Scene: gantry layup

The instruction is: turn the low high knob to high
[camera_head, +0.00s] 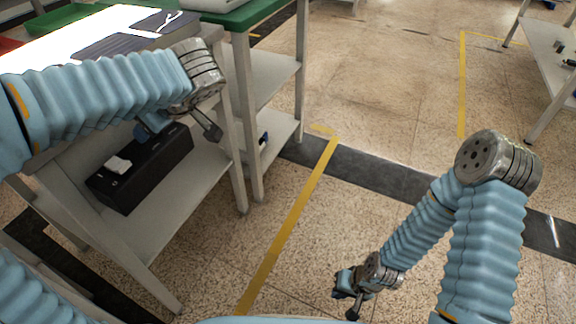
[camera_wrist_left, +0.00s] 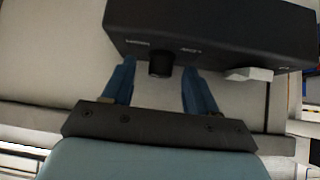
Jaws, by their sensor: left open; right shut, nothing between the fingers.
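A black box (camera_head: 150,172) sits on the lower shelf of the bench at left. In the left wrist view the box (camera_wrist_left: 230,25) fills the top, with a small dark round knob (camera_wrist_left: 160,63) on its near side. Faint labels flank the knob, too blurred to read. My left gripper (camera_wrist_left: 158,69) is open, with one blue finger on each side of the knob; contact cannot be told. In the head view my arm hides most of this gripper. My right gripper (camera_head: 345,292) is shut and empty, low over the floor at the bottom middle.
A white piece (camera_wrist_left: 250,74) sticks out from the box beside the knob. The bench legs (camera_head: 247,120) and the tabletop above bound the shelf (camera_head: 190,185). Open floor (camera_head: 360,90) lies to the right, with another table (camera_head: 550,50) at far right.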

